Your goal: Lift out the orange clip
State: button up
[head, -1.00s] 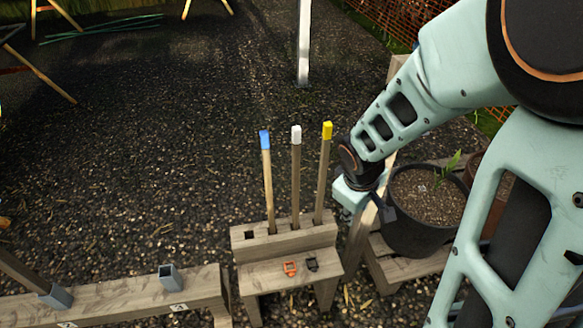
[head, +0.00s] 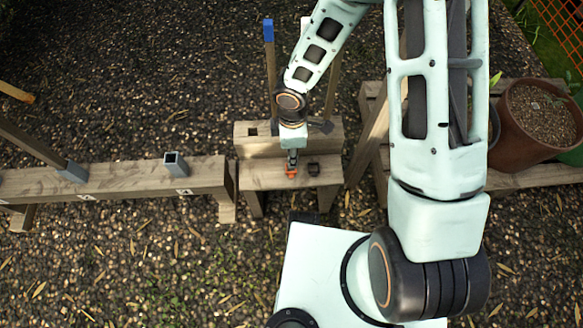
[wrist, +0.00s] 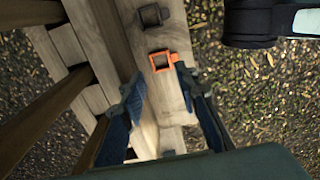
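The orange clip (head: 291,171) lies on the front ledge of the small wooden stand (head: 262,178). In the wrist view the orange clip (wrist: 152,62) shows as a square ring just beyond my fingertips, nearer the right one. My gripper (wrist: 158,76) is open, its two blue-padded fingers apart with nothing held between them. In the head view my gripper (head: 292,154) is over the ledge at the clip and hides part of it. I cannot tell whether a finger touches the clip.
A dark clip (head: 313,169) sits just right of the orange one; it also shows in the wrist view (wrist: 152,15). Upright stakes, one blue-tipped (head: 268,32), stand behind the ledge. A wooden beam (head: 130,182) lies left, a potted plant (head: 537,125) right.

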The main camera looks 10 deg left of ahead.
aim_at(292, 170)
notch_tip(292, 170, down, 8)
jog(key=b, duration=0.3)
jog(key=shift+r+b, duration=0.15)
jog(key=shift+b, duration=0.15)
jog(key=shift+r, duration=0.1)
jog(key=c, duration=0.4)
jog(key=shift+o, duration=0.2)
